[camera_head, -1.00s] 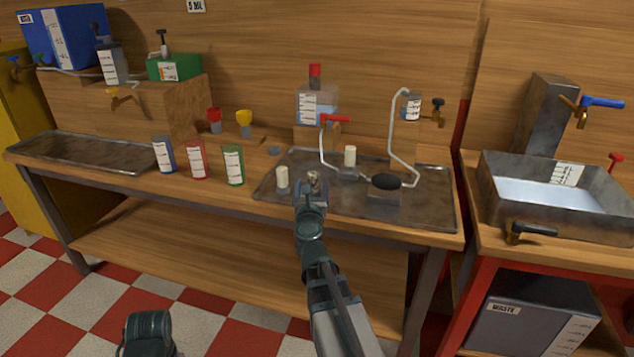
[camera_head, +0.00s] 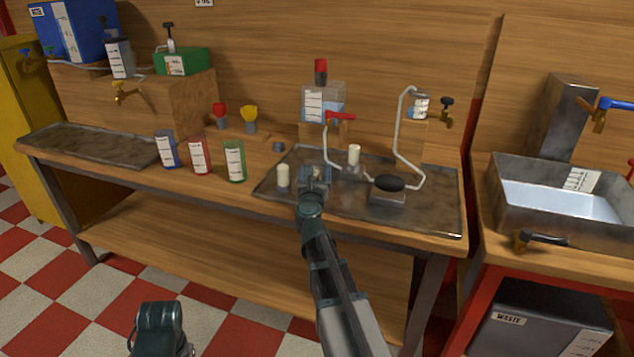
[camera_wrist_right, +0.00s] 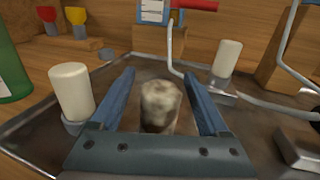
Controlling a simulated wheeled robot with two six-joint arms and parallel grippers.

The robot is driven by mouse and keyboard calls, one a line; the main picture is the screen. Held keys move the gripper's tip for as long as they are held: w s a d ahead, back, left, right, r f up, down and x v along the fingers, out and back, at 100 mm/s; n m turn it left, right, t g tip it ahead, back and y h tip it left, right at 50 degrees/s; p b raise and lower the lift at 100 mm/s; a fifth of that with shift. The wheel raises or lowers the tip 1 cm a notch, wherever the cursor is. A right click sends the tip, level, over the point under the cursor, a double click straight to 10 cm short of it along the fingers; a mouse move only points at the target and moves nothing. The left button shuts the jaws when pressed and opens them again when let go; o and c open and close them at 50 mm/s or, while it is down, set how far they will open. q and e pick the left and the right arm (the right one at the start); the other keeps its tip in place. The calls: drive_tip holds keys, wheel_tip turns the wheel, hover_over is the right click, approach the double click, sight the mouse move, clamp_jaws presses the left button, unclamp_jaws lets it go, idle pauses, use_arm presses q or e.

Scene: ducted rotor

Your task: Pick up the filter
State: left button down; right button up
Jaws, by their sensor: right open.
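A stained, brownish-white cylindrical filter (camera_wrist_right: 160,105) stands between the two blue fingers of my right gripper (camera_wrist_right: 158,78) in the right wrist view. The fingers are apart, with a gap on each side of the filter. In the head view my right gripper (camera_head: 314,176) is over the front part of the metal tray (camera_head: 425,215) and hides most of that filter. A clean white cylinder (camera_head: 283,176) stands left of the gripper, and another (camera_head: 354,155) stands behind it to the right. My left gripper is not in view; only a dark part of my left arm shows at the bottom.
White tubing (camera_head: 398,140) and a black bulb (camera_head: 389,183) are to the right on the tray. Blue, red and green labelled containers (camera_head: 200,157) stand left of it. A clear tank (camera_head: 322,103) with a red tap is behind. The bench front is clear.

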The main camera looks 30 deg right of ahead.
clamp_jaws()
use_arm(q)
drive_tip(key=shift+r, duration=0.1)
use_arm(e)
drive_tip(key=shift+r, duration=0.1)
idle(0.3)
